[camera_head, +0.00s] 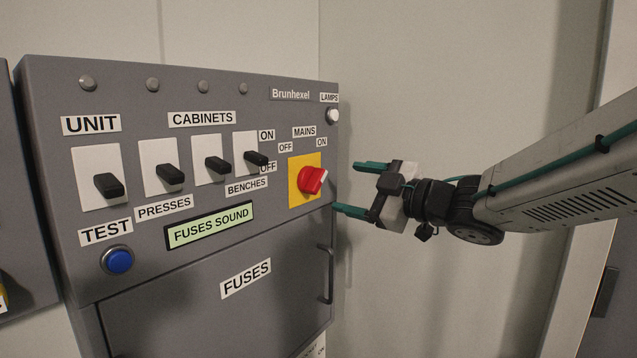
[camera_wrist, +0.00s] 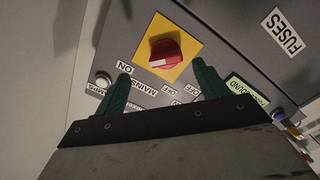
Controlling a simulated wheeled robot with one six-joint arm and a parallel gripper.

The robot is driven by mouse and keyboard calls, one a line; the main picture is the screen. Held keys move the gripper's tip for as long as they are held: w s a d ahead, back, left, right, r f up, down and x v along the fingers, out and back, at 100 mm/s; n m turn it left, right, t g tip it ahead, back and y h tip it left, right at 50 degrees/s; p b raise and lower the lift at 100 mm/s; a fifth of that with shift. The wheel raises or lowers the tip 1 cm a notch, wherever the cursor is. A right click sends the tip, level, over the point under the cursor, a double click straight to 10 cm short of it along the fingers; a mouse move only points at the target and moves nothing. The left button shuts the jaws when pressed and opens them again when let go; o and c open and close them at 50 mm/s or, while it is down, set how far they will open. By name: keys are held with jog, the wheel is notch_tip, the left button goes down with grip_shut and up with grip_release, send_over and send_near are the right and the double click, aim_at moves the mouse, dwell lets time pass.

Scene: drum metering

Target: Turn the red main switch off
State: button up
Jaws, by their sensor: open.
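The red main switch (camera_head: 312,180) is a rotary knob on a yellow plate (camera_head: 295,192) at the right of the grey panel in the head view. OFF and ON labels stand above it. A white mark on the knob points up and right, toward the ON label (camera_head: 321,142). My gripper (camera_head: 358,188) is open and empty, to the right of the knob and apart from it. In the wrist view the red knob (camera_wrist: 166,54) appears beyond and between the green fingertips (camera_wrist: 160,75), with nothing between them.
Several black toggle levers (camera_head: 216,164) sit left of the knob. A blue TEST button (camera_head: 118,260), a green FUSES SOUND display (camera_head: 210,226) and a fuse door with a handle (camera_head: 325,274) are lower. A white lamp button (camera_head: 333,115) is above right. Plain wall stands to the right.

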aim_at(321, 183)
jog(key=shift+n+g+y, duration=0.3)
jog(key=shift+y, duration=0.1)
jog(key=x, duration=0.8)
jog(key=shift+s+a, duration=0.25)
jog(key=shift+a, duration=0.1)
jog(key=c, duration=1)
